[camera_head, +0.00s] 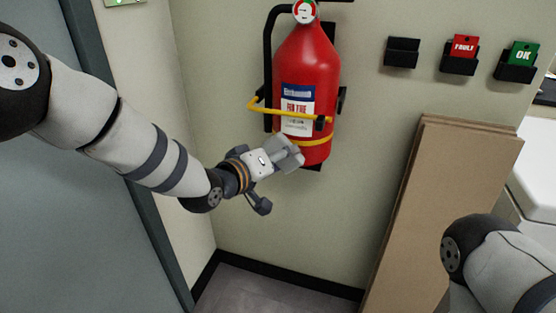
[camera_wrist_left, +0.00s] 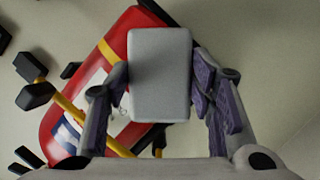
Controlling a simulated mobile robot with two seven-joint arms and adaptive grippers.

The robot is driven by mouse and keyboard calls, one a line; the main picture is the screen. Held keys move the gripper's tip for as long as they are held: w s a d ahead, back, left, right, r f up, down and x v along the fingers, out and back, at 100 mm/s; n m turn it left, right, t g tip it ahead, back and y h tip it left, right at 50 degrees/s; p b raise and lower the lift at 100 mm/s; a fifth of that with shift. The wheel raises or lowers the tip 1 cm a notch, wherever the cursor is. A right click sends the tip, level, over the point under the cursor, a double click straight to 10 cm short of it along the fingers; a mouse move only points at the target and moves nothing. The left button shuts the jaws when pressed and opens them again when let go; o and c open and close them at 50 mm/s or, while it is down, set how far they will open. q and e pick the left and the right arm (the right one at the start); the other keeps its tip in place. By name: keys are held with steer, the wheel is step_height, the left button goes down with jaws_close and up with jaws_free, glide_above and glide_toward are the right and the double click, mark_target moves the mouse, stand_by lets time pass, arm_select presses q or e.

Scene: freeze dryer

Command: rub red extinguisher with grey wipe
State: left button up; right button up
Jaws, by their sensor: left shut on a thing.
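The red extinguisher (camera_head: 310,70) hangs upright on the wall, with a white label and a yellow strap, in the head view. It also shows tilted behind my gripper in the left wrist view (camera_wrist_left: 113,45). My left gripper (camera_head: 283,158) is at the lower left of the extinguisher. It is shut on the grey wipe (camera_wrist_left: 160,75), a rounded grey block between its fingers. The wipe overlaps the extinguisher's lower part in both views; I cannot tell whether they touch. My right gripper is not in view; only part of my right arm shows at the lower right.
Brown boards (camera_head: 450,190) lean on the wall at the right. Black wall holders carry a red FAULT tag (camera_head: 464,47) and a green OK tag (camera_head: 523,53); another holder (camera_head: 402,52) is empty. A grey door (camera_head: 60,200) stands at the left. Floor below the extinguisher is clear.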

mark_target(299, 159)
arm_select(q)
steer(key=shift+w, duration=0.15)
steer(key=shift+d, duration=0.1)
steer(key=d, duration=0.1)
steer(key=s+d, duration=0.1)
steer(key=shift+d+r, duration=0.1)
steer(key=shift+d, duration=0.2)
steer(key=shift+s+d+p, duration=0.15)
steer(key=shift+d+p, duration=0.2)
steer(key=shift+d, duration=0.25)
steer(key=a, duration=0.1)
steer(key=w+a, duration=0.1)
steer(key=a, duration=0.2)
steer(key=shift+w, duration=0.35)
